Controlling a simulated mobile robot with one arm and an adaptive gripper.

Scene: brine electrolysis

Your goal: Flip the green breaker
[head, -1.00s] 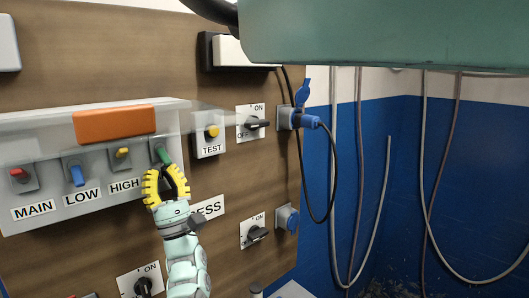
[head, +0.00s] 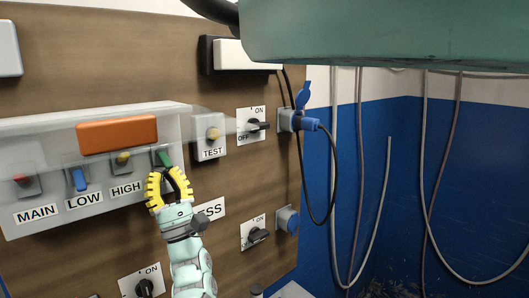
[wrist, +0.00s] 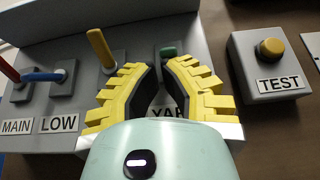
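The green breaker (head: 164,157) is a small lever at the right end of a grey breaker box, right of the yellow lever above HIGH. My gripper (head: 166,174), with yellow ridged fingers, is just below the green breaker in the head view. In the wrist view, the green lever (wrist: 169,50) shows beyond and between the fingertips, slightly nearer the right one. My gripper (wrist: 158,72) is open there, with a gap between its dark pads and nothing in it. Whether a finger touches the lever cannot be told. The label below it is mostly hidden by my gripper.
Left of it on the box are the yellow (head: 123,157), blue (head: 78,180) and red (head: 20,179) levers. An orange block (head: 117,134) is above them. The TEST button box (head: 209,136) stands close on the right, with ON/OFF knobs (head: 256,125) and a plugged blue socket (head: 304,122) beyond.

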